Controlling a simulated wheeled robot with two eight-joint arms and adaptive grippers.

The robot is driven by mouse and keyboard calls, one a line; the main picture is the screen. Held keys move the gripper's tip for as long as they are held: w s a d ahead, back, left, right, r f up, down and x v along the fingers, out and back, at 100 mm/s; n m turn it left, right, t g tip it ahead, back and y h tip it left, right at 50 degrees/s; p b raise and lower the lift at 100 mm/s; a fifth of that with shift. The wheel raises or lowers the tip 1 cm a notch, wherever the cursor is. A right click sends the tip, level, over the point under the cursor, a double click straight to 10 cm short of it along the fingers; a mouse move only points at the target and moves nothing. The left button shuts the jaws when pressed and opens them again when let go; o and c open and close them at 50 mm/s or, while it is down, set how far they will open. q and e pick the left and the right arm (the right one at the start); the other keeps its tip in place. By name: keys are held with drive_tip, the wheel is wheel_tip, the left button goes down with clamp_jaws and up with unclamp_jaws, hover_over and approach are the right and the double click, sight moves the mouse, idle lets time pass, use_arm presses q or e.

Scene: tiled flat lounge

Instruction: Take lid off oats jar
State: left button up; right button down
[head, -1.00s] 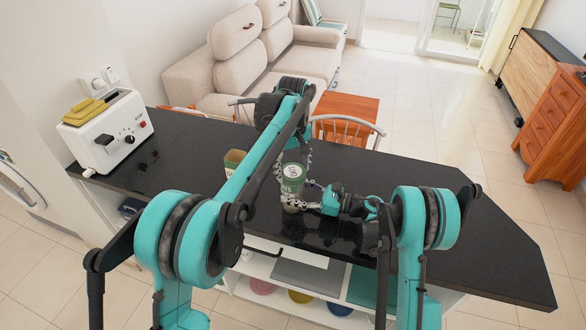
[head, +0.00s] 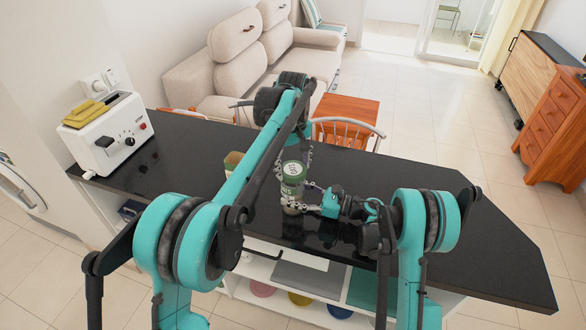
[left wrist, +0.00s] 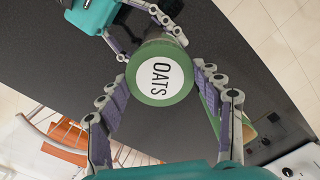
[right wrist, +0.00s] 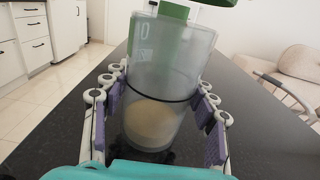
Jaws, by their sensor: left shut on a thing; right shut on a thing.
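In the head view the jar (head: 291,190) is partly hidden by my grippers.
A green open-topped container (head: 232,159) stands just left of the jar, partly behind my left arm. A white toaster (head: 107,135) is at the counter's left end. Chairs and an orange table (head: 345,118) are beyond the counter. The counter's right part is clear.

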sight(293, 169)
use_arm(q)
drive_tip(key=shift+r, duration=0.2)
drive_tip(key=shift+r, duration=2)
use_arm(e)
drive_tip(key=shift+c, duration=2.1)
unclamp_jaws()
